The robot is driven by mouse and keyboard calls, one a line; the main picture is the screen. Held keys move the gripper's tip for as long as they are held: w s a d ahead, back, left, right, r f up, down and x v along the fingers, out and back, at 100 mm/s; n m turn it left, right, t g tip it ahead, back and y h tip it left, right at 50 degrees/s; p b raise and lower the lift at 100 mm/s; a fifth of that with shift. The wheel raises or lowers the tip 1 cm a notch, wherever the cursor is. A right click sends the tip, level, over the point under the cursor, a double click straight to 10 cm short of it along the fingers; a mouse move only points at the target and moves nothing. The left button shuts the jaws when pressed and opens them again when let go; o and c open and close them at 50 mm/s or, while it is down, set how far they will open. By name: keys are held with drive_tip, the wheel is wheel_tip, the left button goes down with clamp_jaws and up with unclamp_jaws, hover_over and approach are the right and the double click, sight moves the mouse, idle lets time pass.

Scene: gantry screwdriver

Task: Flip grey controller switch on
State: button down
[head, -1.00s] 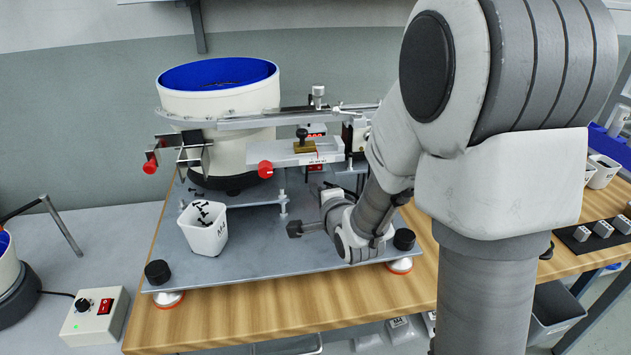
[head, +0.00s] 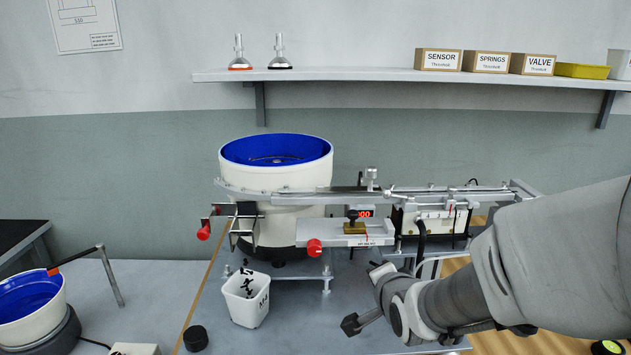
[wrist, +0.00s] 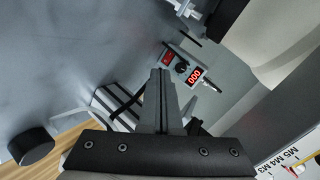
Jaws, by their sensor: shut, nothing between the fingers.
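The grey controller (wrist: 188,71) shows in the wrist view, above and right of the fingertips. On its face are a red switch (wrist: 167,57), a black knob (wrist: 181,68) and a lit red display (wrist: 195,76). The switch's position is too small to read. My gripper (head: 350,324) is shut and empty, low over the metal plate in front of the machine. Its closed fingers (wrist: 162,88) point towards the controller, apart from it.
A white cup of screws (head: 246,300) stands left of my gripper. The blue-lined bowl feeder (head: 240,180) and the track with a red knob (head: 314,247) stand behind it. A black knob (wrist: 32,146) sits at the plate's corner. A cream box (head: 135,349) is partly visible at lower left.

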drive_tip(key=s+d+r+n+g, duration=0.1)
drive_tip(key=s+r+n+g, duration=0.2)
drive_tip(key=s+n, duration=0.55)
drive_tip(key=s+r+n+g, duration=0.3)
drive_tip(key=s+n+g, duration=0.1)
drive_tip(key=s, duration=1)
wheel_tip(320, 180, up, 22)
drive_tip(key=p, duration=2.1)
drive_tip(key=shift+s+d+h+p, duration=0.15)
drive_tip(key=shift+h+p, duration=0.15)
drive_tip(key=shift+p, duration=0.1)
